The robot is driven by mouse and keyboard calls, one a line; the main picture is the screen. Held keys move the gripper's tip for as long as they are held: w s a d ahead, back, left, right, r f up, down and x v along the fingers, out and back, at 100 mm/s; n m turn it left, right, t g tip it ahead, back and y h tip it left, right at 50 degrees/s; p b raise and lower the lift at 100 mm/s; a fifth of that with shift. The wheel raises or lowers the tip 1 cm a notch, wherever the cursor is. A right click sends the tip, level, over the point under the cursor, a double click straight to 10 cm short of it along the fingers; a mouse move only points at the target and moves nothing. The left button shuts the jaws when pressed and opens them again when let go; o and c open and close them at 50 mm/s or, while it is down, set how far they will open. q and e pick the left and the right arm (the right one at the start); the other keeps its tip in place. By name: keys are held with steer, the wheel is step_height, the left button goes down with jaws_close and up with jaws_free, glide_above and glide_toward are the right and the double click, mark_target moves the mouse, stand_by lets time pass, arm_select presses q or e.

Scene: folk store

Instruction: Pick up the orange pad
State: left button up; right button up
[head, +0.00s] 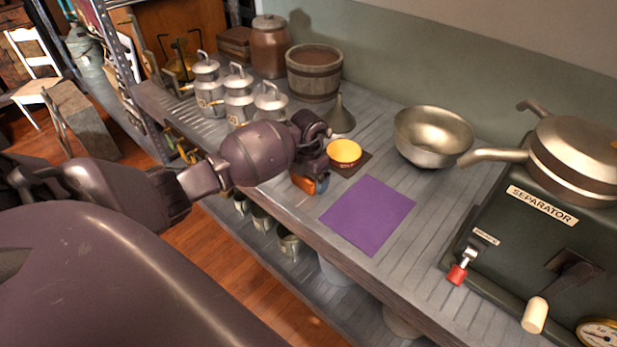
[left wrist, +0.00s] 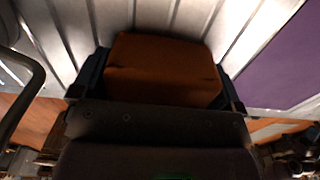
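The orange pad (left wrist: 163,70) is a thick, soft-looking block in the left wrist view, with a dark finger against each of its two sides. In the head view part of the orange pad (head: 312,184) shows below my left gripper (head: 308,180), near the front edge of the counter. The gripper is shut on the pad. I cannot tell whether the pad touches the counter. My right gripper is in neither view.
A purple mat (head: 368,214) lies to the right, with a yellow-orange cup (head: 344,152) on a dark mat behind. A metal bowl (head: 433,136), a separator machine (head: 545,225), a funnel (head: 340,117), lidded cans (head: 239,95) and a wooden bucket (head: 314,75) stand around.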

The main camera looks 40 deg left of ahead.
arm_select(q)
steer(key=c, duration=0.4)
steer(key=shift+r, duration=0.1)
steer(key=shift+r, duration=0.3)
step_height(320, 180, up, 19)
steer(key=p, duration=0.3)
steer(key=shift+r, duration=0.1)
